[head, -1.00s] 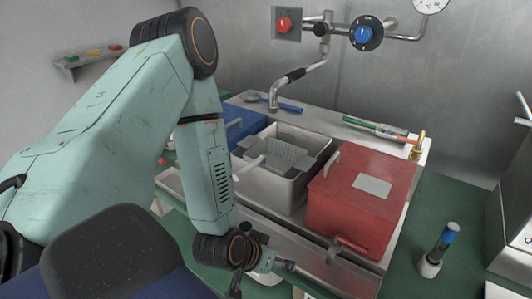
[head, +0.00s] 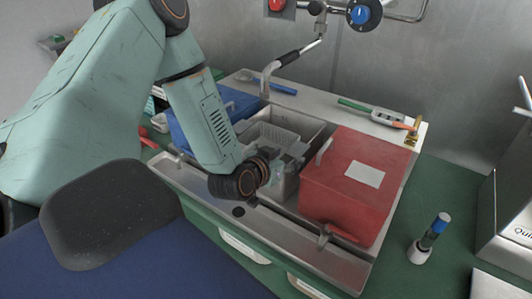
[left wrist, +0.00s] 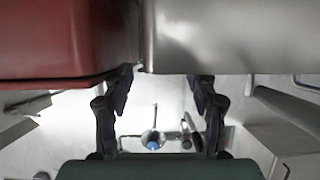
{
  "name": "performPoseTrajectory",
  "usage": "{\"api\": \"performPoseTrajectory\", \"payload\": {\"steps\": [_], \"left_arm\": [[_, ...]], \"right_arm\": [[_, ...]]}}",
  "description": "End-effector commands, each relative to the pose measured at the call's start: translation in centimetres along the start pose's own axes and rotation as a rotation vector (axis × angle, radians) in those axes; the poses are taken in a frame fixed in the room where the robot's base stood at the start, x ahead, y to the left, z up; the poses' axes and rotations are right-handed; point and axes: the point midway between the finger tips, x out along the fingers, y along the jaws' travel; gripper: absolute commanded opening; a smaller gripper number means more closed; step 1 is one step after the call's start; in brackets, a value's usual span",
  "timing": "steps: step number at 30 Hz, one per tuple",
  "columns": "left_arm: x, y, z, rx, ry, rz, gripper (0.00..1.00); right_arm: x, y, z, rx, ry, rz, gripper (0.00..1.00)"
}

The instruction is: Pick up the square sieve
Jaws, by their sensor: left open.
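The square sieve (head: 278,137) is a light, perforated basket inside the metal middle bin (head: 318,128). Its handle is hidden behind my left arm. My left gripper (head: 287,166) is over the near side of the middle bin, in front of the sieve and close to the red box. In the left wrist view the two fingers of my left gripper (left wrist: 162,88) are spread apart with nothing between them. The sieve cannot be made out in that view. My right gripper is not in view.
The red box (head: 335,190) with a handle stands right of the bin, and a blue box (head: 215,115) stands left. A tap (head: 282,62) reaches over the back of the sink. A blue-topped cylinder (head: 432,235) stands on the green counter at the right.

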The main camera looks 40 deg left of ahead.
Motion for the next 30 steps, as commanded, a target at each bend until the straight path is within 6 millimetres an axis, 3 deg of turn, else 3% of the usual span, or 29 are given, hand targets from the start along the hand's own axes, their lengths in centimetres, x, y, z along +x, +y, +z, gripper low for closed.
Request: {"api": "performPoseTrajectory", "payload": {"steps": [5,15,25,30], "left_arm": [[1.1,0.1,-0.1,0.002,0.001,0.002,0.58],[5.4,-0.2,0.1,0.003,0.001,0.003,0.58],[5.9,-0.2,0.1,-0.001,-0.001,0.002,0.58],[5.9,-0.2,0.1,-0.001,-0.001,0.002,0.43]], "right_arm": [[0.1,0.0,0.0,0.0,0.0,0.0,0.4],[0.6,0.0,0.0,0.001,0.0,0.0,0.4],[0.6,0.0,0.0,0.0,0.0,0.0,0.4],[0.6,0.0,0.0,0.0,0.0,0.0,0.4]]}}
